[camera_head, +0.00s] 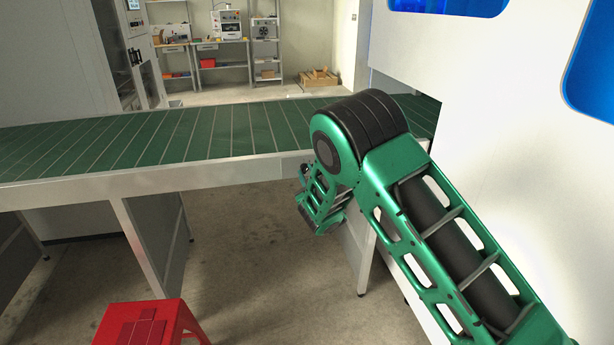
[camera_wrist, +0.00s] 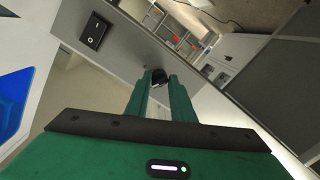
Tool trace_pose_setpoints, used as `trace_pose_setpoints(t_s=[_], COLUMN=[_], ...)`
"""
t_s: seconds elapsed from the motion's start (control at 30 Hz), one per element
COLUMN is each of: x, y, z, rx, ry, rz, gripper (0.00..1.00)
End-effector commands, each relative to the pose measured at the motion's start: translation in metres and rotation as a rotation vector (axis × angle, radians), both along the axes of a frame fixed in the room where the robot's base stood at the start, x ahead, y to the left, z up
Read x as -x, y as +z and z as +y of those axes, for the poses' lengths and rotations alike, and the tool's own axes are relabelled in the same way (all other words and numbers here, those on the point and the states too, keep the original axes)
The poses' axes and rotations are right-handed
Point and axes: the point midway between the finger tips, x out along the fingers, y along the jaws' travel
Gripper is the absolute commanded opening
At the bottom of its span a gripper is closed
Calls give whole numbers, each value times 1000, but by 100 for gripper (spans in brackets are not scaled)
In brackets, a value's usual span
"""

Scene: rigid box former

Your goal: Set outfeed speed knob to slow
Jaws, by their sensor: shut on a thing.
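The outfeed speed knob (camera_wrist: 159,77) is a small black knob on a grey panel in the wrist view. My gripper (camera_wrist: 160,82) has its two green fingers closed on it, one on each side. The fingers cover part of the knob, and I cannot read its setting. In the head view my green arm reaches down beside the conveyor, and its far end hides the knob and the fingertips.
A green slatted conveyor (camera_head: 200,137) runs across the head view. A white machine housing (camera_head: 510,130) stands close on the right. A red stool (camera_head: 148,325) is at the lower left. A black switch (camera_wrist: 95,31) sits on the panel near the knob.

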Motion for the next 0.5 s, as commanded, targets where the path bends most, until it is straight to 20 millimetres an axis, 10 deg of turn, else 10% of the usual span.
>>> trace_pose_setpoints(t_s=[0.5], x=[0], y=[0], z=[0], rx=[389], ry=[0], rz=[-111], gripper=[0])
